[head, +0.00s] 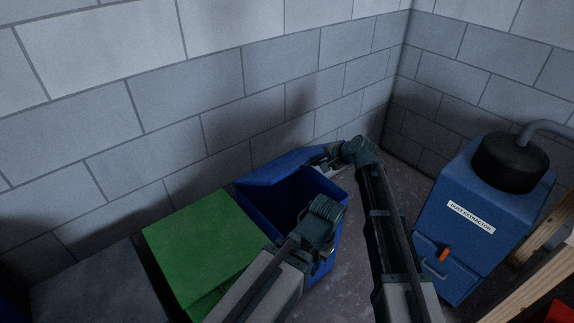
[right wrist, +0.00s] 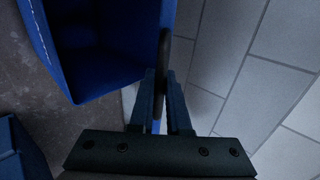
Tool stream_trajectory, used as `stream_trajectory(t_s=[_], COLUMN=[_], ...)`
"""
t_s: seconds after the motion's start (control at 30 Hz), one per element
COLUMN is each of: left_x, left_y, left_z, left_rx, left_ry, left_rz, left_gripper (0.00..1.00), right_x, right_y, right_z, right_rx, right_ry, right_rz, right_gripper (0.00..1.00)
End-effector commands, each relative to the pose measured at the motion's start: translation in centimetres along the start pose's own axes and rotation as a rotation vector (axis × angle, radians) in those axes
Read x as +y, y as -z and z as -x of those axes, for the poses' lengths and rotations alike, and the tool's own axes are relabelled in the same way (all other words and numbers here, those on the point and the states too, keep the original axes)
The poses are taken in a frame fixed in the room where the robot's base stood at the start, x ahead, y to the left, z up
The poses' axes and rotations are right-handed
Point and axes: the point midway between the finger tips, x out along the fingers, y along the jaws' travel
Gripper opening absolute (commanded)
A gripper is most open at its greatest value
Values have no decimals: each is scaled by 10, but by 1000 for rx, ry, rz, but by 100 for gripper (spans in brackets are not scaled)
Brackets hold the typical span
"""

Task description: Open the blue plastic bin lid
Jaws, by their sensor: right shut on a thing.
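The blue plastic bin (head: 263,212) stands against the grey block wall, and its dark inside shows. Its blue lid (head: 283,168) is raised and leans back toward the wall. My right gripper (head: 322,160) is at the right end of the lid, shut on its edge. The right wrist view shows the two fingers (right wrist: 162,82) closed around a thin dark edge beside the open bin (right wrist: 112,45). My left gripper (head: 320,228) is in front of the bin's opening; its fingertips are too unclear to tell their state.
A green-lidded bin (head: 205,245) stands left of the blue bin, with a dark grey bin (head: 95,290) further left. A blue dust extractor (head: 480,225) stands at the right. Wooden battens (head: 535,290) lie at the lower right. Some floor is clear between bin and extractor.

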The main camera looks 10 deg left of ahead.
Motion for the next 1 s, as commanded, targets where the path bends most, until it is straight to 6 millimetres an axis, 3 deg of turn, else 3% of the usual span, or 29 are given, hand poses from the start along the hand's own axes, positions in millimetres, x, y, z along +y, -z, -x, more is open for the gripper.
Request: stream_trajectory(t_s=[0.03, 0.43, 1.0], left_x=[-1, -5, -6], left_y=[-1, -3, -4], left_z=[13, 56, 62], left_rx=[0, 0, 0], left_ry=[0, 0, 0], left_rz=[0, 1, 0], left_gripper=[30, 30, 30], right_x=[-13, -55, -60], right_y=[0, 0, 0], right_z=[2, 2, 1], right_rx=[-2, -2, 0], right_ry=[-9, -83, -103], right_rz=[2, 1, 0], right_gripper=[0, 0, 0])
